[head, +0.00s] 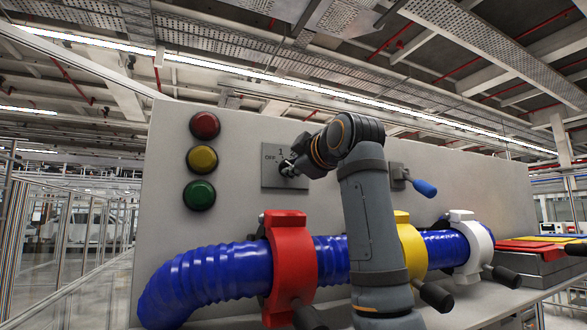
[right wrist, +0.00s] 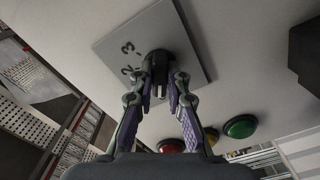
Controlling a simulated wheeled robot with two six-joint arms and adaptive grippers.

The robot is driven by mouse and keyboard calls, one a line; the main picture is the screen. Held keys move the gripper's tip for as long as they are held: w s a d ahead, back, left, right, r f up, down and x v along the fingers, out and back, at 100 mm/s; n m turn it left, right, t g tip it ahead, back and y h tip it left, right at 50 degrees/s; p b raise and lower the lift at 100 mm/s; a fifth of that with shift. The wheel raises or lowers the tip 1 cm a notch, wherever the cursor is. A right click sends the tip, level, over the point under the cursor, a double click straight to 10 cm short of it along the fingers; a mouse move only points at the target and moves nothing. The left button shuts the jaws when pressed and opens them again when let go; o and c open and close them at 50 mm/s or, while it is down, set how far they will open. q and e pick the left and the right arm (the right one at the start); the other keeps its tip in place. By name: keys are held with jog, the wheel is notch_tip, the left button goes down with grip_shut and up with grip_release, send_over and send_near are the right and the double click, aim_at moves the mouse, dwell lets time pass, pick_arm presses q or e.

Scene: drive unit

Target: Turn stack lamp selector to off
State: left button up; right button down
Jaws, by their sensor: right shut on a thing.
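The stack lamp selector is a dark knob (right wrist: 157,64) on a square grey plate (head: 268,181) on the upright panel. In the head view the marks OFF and 1 show on the plate; in the right wrist view the marks 2 and 3 show. My right gripper (head: 287,168) is at the plate, its two fingers (right wrist: 161,82) shut on the knob from either side. The gripper partly hides the knob, and I cannot tell which mark it points to. My left gripper is not in view.
Red (head: 205,125), yellow (head: 201,159) and green (head: 199,195) lamps sit left of the plate. Below runs a blue corrugated hose (head: 215,271) with red (head: 290,262), yellow (head: 411,250) and white (head: 474,246) clamps. A blue-handled lever (head: 424,187) is right of my arm.

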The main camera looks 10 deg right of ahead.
jog(key=shift+f, duration=0.15)
dwell(0.3)
jog(key=c, duration=1.8)
grip_release()
jog(key=o, duration=0.5)
jog(key=shift+s, duration=0.1)
jog(key=s, duration=0.4)
jog(key=s+d, duration=0.1)
jog(key=s, duration=0.2)
jog(key=s+d, duration=0.1)
jog(key=s, duration=0.3)
jog(key=shift+s+d, duration=0.1)
jog(key=shift+s, duration=0.25)
